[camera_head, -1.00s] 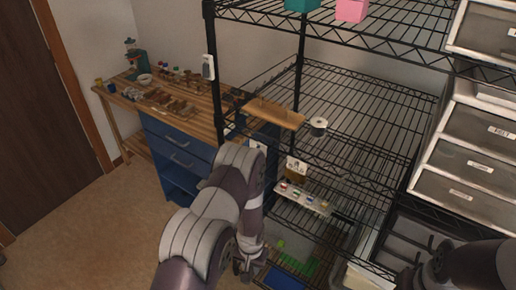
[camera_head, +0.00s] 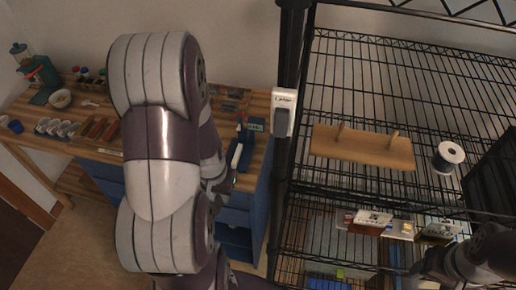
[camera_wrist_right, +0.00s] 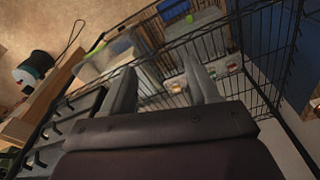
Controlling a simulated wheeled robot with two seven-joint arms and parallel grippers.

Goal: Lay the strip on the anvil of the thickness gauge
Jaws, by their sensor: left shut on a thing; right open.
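My left arm covers the left middle of the head view. My left gripper (camera_head: 222,178) shows only as a dark part at the arm's right edge, over the wooden workbench (camera_head: 262,106). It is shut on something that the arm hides. I cannot make out the strip. A teal upright device (camera_head: 40,76) stands at the bench's far left; I cannot tell whether it is the thickness gauge, and no anvil can be made out. My right gripper (camera_head: 432,266) is low at the right by the wire shelf; its fingers are apart and empty in the right wrist view (camera_wrist_right: 163,82).
A black wire shelf (camera_head: 370,85) fills the right. A bowl (camera_head: 60,98) and several small items stand on the bench.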

